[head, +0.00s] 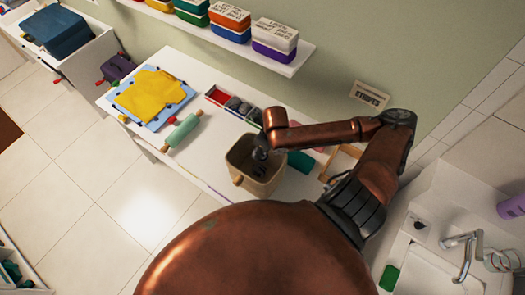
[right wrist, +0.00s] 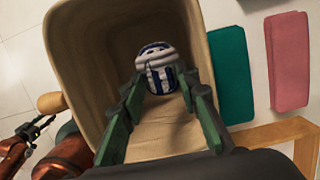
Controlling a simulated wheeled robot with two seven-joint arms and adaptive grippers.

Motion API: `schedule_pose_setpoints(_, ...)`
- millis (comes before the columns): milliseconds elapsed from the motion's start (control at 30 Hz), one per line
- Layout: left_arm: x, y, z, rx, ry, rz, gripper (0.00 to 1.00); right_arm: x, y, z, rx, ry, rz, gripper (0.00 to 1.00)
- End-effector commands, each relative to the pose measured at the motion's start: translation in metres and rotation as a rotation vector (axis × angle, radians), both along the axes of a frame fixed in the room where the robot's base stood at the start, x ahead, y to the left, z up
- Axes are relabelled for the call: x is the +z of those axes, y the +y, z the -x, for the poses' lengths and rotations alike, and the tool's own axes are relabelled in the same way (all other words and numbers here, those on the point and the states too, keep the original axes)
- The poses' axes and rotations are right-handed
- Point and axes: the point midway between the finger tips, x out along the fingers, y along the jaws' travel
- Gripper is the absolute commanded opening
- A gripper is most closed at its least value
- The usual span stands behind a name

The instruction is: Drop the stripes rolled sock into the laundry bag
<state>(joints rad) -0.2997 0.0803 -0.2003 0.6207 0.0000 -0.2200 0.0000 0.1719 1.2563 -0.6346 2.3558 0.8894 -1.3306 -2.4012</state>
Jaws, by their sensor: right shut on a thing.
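The laundry bag is a beige open bin (head: 262,189) at the front edge of the white table in the head view. In the right wrist view the laundry bag (right wrist: 85,50) fills the middle, seen from above. The striped rolled sock (right wrist: 158,56), blue and white, is inside the bag's opening, between the green fingertips. My right gripper (right wrist: 160,86) is shut on it; in the head view this gripper (head: 260,153) reaches down into the bag. Whether the sock touches the bag's bottom cannot be told.
A divided box (head: 217,96) with dark rolled items stands behind the bag. A rolling pin (head: 182,132) and a yellow folded cloth (head: 150,94) lie to the left. Green (right wrist: 229,75) and pink (right wrist: 288,60) folded items lie right of the bag. A shelf (head: 285,68) hangs above.

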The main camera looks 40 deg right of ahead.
Motion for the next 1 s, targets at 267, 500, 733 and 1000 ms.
schedule_pose_setpoints(267,-0.0048,0.0002,0.0007,0.000,0.001,0.000,0.40,-0.0044,0.0001,-0.0001,0.000,-0.001,0.000,0.16)
schedule_pose_setpoints(500,-0.0046,0.0003,0.0009,0.000,0.001,0.000,0.40,-0.0043,0.0002,0.0000,0.000,0.000,0.000,0.16)
schedule_pose_setpoints(733,-0.0051,0.0002,0.0011,0.000,0.002,0.000,0.40,-0.0065,0.0000,0.0000,0.000,0.000,0.000,0.16)
schedule_pose_setpoints(1000,-0.0058,0.0002,0.0012,0.000,0.002,0.000,0.40,-0.0105,0.0000,0.0001,0.000,0.000,0.000,0.16)
